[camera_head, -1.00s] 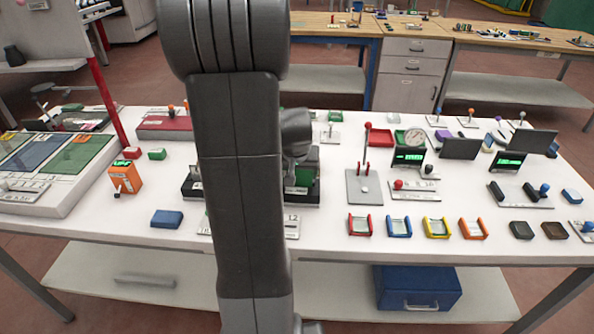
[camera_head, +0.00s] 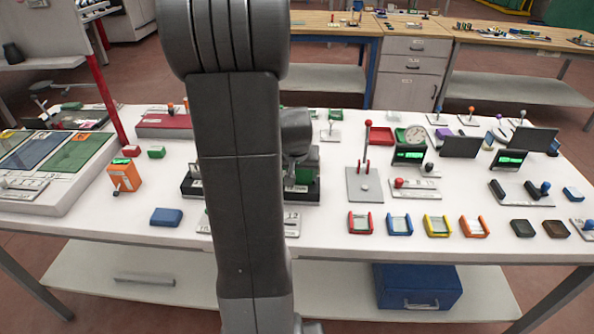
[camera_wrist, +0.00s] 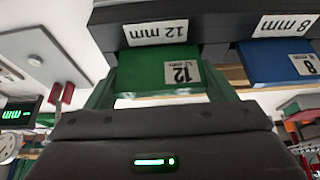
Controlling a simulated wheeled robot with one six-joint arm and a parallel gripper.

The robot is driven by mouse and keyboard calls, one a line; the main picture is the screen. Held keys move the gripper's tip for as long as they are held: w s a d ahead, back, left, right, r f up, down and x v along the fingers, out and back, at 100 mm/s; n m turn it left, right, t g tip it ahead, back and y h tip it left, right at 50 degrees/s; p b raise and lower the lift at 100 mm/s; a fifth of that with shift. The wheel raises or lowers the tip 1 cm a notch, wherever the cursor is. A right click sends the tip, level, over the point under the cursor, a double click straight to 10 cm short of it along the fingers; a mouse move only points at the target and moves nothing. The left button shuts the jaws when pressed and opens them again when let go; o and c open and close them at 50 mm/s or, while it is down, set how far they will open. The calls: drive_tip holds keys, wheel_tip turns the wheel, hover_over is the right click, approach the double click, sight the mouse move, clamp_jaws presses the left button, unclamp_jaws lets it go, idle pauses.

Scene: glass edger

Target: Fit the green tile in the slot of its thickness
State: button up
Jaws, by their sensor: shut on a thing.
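In the wrist view, the green tile (camera_wrist: 150,80), with a 12 mm label, is right at the part of the dark slotted block (camera_wrist: 215,22) marked 12 mm. My gripper (camera_wrist: 160,98) is shut on the green tile, close against the block. How deep the tile sits in the slot cannot be told. In the head view, my arm covers most of the block (camera_head: 307,190) and hides the gripper's fingertips. A bit of green shows beside the arm at the block.
A blue piece (camera_wrist: 280,62) labelled 8 stands at the neighbouring 8 mm mark. A lever stand (camera_head: 365,185) and several coloured frames stand right of the block. A blue block (camera_head: 167,217) and an orange device (camera_head: 124,176) stand left. White table shows between them.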

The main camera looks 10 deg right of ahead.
drive_tip(key=o, duration=1.4)
drive_tip(key=v, duration=1.3)
drive_tip(key=shift+s+r, duration=0.15)
drive_tip(key=shift+r, duration=0.2)
drive_tip(key=x, duration=1.4)
drive_tip(key=shift+r, duration=0.2)
drive_tip(key=shift+s+a, duration=0.1)
